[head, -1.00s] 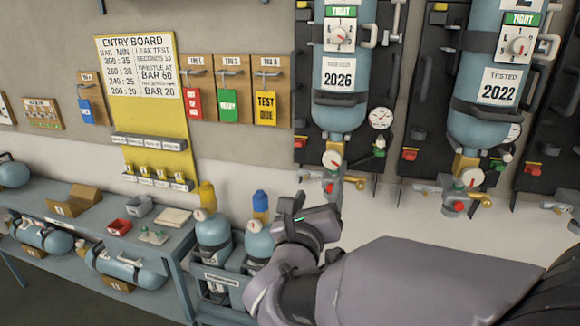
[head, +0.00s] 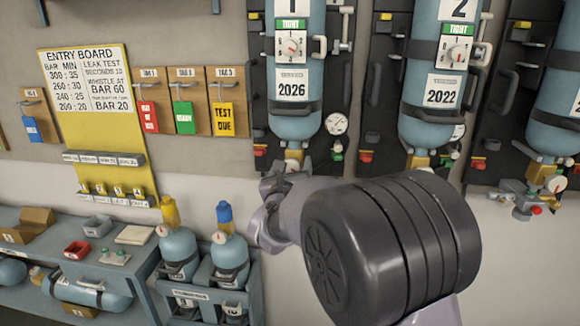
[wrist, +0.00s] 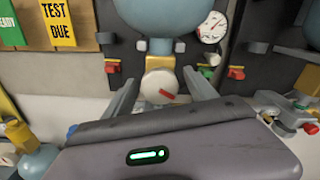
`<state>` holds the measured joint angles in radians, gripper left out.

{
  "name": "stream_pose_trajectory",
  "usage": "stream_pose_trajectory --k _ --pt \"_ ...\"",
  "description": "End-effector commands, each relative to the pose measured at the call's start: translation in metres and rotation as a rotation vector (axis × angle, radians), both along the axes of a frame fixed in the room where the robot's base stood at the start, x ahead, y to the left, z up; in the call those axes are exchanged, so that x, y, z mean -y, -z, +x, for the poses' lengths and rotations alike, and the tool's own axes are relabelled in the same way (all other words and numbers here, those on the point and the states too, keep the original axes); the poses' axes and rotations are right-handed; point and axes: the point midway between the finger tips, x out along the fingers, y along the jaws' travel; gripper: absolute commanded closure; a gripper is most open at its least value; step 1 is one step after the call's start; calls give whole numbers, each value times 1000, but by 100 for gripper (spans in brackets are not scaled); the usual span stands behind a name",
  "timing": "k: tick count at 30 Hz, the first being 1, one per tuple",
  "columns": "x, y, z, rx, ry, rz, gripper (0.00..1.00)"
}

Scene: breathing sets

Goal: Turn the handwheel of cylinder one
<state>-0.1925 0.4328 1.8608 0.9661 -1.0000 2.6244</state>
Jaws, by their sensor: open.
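The left blue cylinder (head: 293,75), labelled 2026, hangs valve-down on a dark wall panel. Under the left cylinder, a pale round handwheel with a red mark (head: 293,155) sits on a brass valve, partly hidden by my gripper (head: 284,180). In the wrist view the handwheel (wrist: 158,88) lies ahead, between the two spread fingers of my gripper (wrist: 164,84). The fingers are open and empty. I cannot tell whether they touch the handwheel.
A pressure gauge (wrist: 212,27) and a green knob (wrist: 206,71) are right of the valve. Red-capped fittings (head: 367,157) flank it. Two smaller cylinders stand in a rack (head: 195,295) at lower left, beside a bench (head: 140,262). A yellow entry board (head: 105,140) hangs left.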

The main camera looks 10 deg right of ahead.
Motion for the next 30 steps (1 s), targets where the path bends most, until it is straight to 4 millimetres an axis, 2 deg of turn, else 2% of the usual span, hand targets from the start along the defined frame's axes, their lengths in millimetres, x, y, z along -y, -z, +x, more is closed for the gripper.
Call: stream_pose_trajectory --k 6,15,16,23,30 --pt "0 0 0 0 0 0 34" --pt "0 0 0 0 0 0 93" --pt "0 0 0 0 0 0 97" --pt "0 2 0 -6 -1 -23 97" --pt "0 6 0 -43 0 -145 96"
